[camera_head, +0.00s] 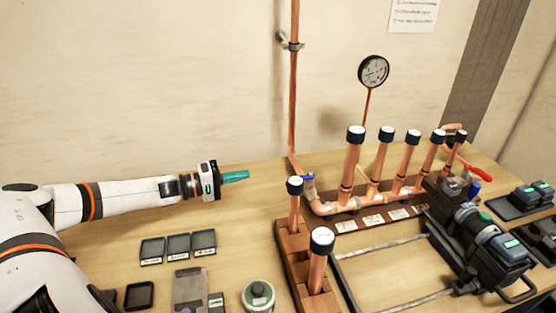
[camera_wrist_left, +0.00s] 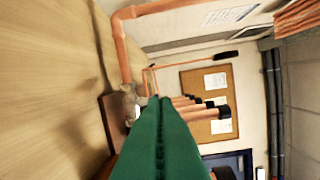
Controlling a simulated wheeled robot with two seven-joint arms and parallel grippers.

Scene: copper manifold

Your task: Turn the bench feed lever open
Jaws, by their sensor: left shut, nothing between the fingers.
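A small blue handle (camera_head: 308,181), which looks like the bench feed lever, sits at the foot of the vertical copper pipe (camera_head: 293,100), where it meets the manifold (camera_head: 345,205). Whether it is open or closed is too small to tell. My left gripper (camera_head: 246,175) has teal fingers, shut and empty, pointing right. It is in the air left of the blue handle, apart from it. In the left wrist view the shut green fingers (camera_wrist_left: 158,102) point toward the pipe fitting (camera_wrist_left: 129,95), and the blue handle cannot be made out.
Several capped copper stubs (camera_head: 354,160) rise from the manifold, with a pressure gauge (camera_head: 373,71) behind. A wooden block (camera_head: 291,245) holds two capped tubes in front. A red-handled lever (camera_head: 480,173) is at right. Small black trays (camera_head: 178,246) lie left. The bench between gripper and pipe is clear.

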